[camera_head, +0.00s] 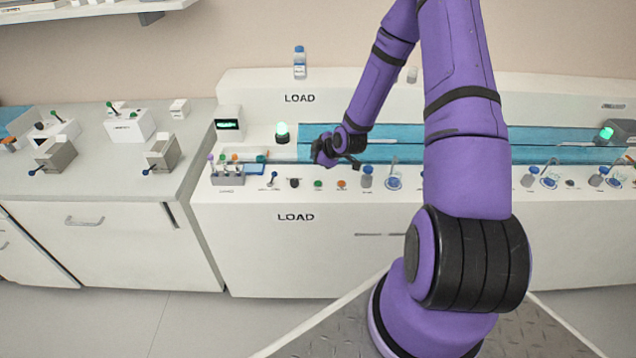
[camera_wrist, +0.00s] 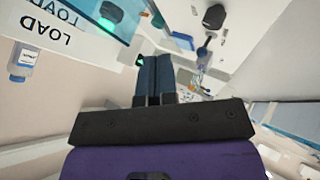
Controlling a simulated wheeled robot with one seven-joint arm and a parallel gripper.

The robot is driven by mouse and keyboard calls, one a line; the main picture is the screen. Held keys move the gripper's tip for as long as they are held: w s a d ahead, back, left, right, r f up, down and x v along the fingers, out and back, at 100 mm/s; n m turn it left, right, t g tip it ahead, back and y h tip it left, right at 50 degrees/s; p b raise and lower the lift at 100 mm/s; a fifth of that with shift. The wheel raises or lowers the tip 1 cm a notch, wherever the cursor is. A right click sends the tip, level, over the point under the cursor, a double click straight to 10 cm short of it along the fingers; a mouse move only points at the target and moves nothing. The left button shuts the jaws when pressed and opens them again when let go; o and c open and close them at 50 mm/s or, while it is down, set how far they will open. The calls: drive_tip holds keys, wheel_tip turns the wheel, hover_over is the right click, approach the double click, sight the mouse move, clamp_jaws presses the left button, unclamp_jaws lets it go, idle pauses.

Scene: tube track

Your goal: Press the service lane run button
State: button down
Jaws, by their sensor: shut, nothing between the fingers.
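A row of small controls runs along the front ledge of the white LOAD bench. In the head view it includes a black knob or button (camera_head: 294,183), a green button (camera_head: 318,184) and an orange button (camera_head: 341,184). Their labels are too small to read, so I cannot tell which one is the service lane run button. My gripper (camera_head: 355,163) is above and behind this row, near the blue track, and touches no button that I can see. In the wrist view my gripper's fingers (camera_wrist: 154,62) are together and empty.
A blue track (camera_head: 400,153) runs along the bench behind the controls. A tube rack (camera_head: 228,178) and a lit green lamp (camera_head: 282,131) stand to the left. A blue-capped bottle (camera_head: 300,64) stands on the upper ledge. My arm hides part of the bench.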

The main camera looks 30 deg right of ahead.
sight(318, 183)
drive_tip(key=shift+f, duration=3.8)
drive_tip(key=shift+f, duration=0.4)
